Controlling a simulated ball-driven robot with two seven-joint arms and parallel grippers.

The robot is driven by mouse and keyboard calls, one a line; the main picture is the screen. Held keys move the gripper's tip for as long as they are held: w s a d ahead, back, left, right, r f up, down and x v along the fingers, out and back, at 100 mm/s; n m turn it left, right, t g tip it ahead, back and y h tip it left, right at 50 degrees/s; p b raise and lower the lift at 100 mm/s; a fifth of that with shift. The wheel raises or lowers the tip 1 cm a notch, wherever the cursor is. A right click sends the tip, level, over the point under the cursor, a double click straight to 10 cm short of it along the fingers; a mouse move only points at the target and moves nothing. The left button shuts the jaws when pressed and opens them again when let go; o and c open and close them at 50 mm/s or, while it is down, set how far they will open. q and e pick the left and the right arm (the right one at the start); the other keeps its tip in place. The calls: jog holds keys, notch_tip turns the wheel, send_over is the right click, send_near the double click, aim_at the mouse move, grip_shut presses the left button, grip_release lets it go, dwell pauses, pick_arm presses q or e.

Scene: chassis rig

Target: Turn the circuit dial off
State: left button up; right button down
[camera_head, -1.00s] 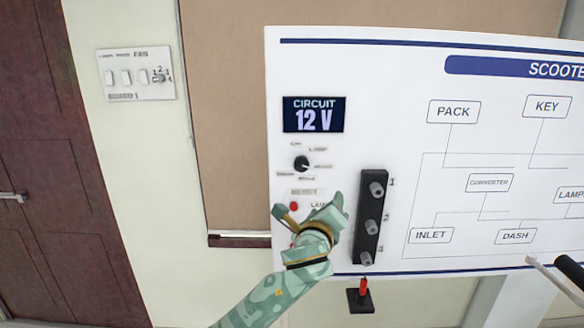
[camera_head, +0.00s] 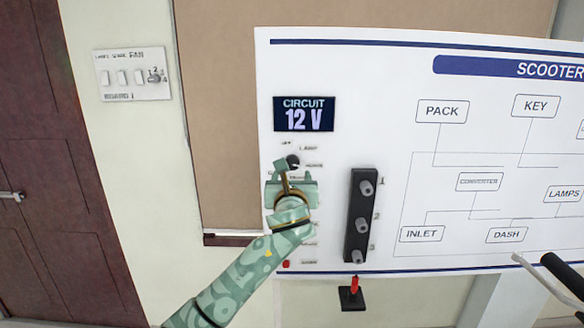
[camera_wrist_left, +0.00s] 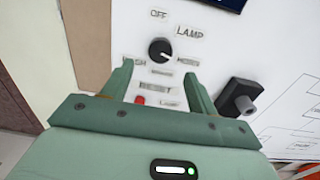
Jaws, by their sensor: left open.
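The black circuit dial (camera_head: 293,161) is a round knob on the white board, below the display (camera_head: 303,114) that reads "CIRCUIT 12 V". In the left wrist view the dial (camera_wrist_left: 161,50) has labels around it, with OFF above, LAMP at upper right and a partly covered label at left. Its white pointer mark is hard to read. My left gripper (camera_head: 288,173) is just below the dial in the head view. In the left wrist view my left gripper (camera_wrist_left: 158,72) is open, its two fingers apart below the dial, with nothing between them. My right gripper is not in view.
A black strip with several grey knobs (camera_head: 362,225) is right of the dial. A red button (camera_head: 286,264) is low on the board (camera_head: 400,160). A red-handled switch (camera_head: 353,287) hangs below. A switch plate (camera_head: 132,75) is on the wall at left.

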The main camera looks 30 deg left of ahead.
aim_at(292, 164)
pick_arm(q)
jog(key=x, duration=0.7)
jog(key=shift+w+a, duration=0.15)
jog(key=shift+w, duration=0.15)
jog(key=c, duration=1)
